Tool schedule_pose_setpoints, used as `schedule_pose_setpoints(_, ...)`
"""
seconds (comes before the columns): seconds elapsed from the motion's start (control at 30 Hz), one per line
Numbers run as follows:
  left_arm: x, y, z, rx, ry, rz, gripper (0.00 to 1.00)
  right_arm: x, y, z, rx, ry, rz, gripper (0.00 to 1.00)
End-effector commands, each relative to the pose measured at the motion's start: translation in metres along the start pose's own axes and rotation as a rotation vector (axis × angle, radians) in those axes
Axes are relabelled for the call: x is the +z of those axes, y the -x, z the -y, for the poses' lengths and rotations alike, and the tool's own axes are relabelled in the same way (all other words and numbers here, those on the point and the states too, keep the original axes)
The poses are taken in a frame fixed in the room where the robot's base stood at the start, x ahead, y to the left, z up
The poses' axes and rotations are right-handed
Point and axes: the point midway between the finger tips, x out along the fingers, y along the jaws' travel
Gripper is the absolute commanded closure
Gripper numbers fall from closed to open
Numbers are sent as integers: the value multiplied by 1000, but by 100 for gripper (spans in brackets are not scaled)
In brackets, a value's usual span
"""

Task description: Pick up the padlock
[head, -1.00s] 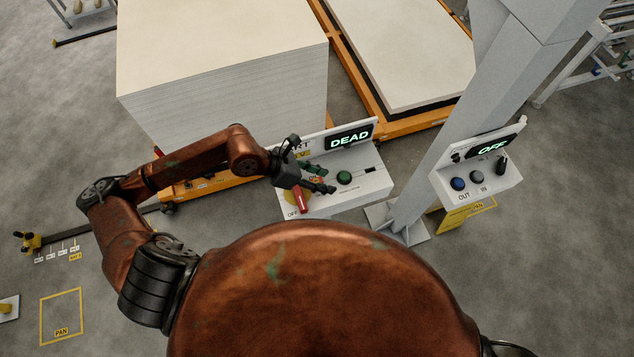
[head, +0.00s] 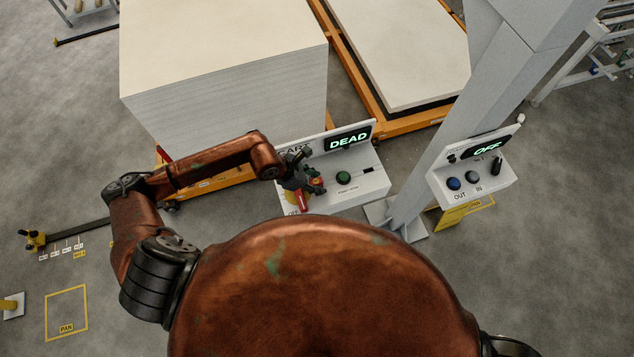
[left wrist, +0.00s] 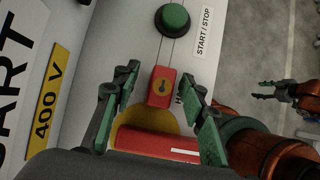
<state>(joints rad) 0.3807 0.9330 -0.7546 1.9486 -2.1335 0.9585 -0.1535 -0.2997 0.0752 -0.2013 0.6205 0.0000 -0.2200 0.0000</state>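The padlock is a small red block with a yellow keyhole mark (left wrist: 162,86) in the left wrist view, lying against the white control panel just above a red handle (left wrist: 160,146) on a yellow disc. In the head view the padlock (head: 318,182) is small and partly hidden by my gripper. My left gripper (left wrist: 160,76) is open, with its green-padded fingers on either side of the padlock; I see gaps between fingers and padlock. The left gripper (head: 308,176) is over the panel in the head view. My right gripper (left wrist: 272,95) appears open and empty at the right of the left wrist view.
The panel (head: 360,190) has a green START/STOP button (head: 343,178) and a DEAD display (head: 348,138). A tall board stack (head: 225,100) stands behind it. A grey post (head: 425,165) with an OFF box (head: 474,182) stands to the right.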

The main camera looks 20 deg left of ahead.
Motion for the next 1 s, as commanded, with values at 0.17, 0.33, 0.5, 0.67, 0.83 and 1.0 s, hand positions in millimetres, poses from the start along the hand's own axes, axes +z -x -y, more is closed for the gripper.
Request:
schedule_pose_setpoints(0.17, 0, 0, 0, 0, 0, 0, 64, 1, 0, -4, 4, 1, 1, 54)
schedule_pose_setpoints(0.33, 0, 0, 0, 0, 0, 0, 76, 2, 0, -6, 6, 2, 2, 54)
schedule_pose_setpoints(0.5, 0, 0, 0, 0, 1, 0, 88, 2, 0, -7, 7, 2, 2, 54)
schedule_pose_setpoints(0.67, 0, 0, 0, 0, 1, 0, 99, 2, 0, -7, 7, 1, 2, 54)
schedule_pose_setpoints(0.83, 0, 1, 0, 0, 0, 1, 100, 2, 0, -7, 7, 1, 2, 54)
schedule_pose_setpoints(1.0, 0, 1, 0, 0, 0, 1, 100, 2, 0, -7, 7, 1, 2, 54)
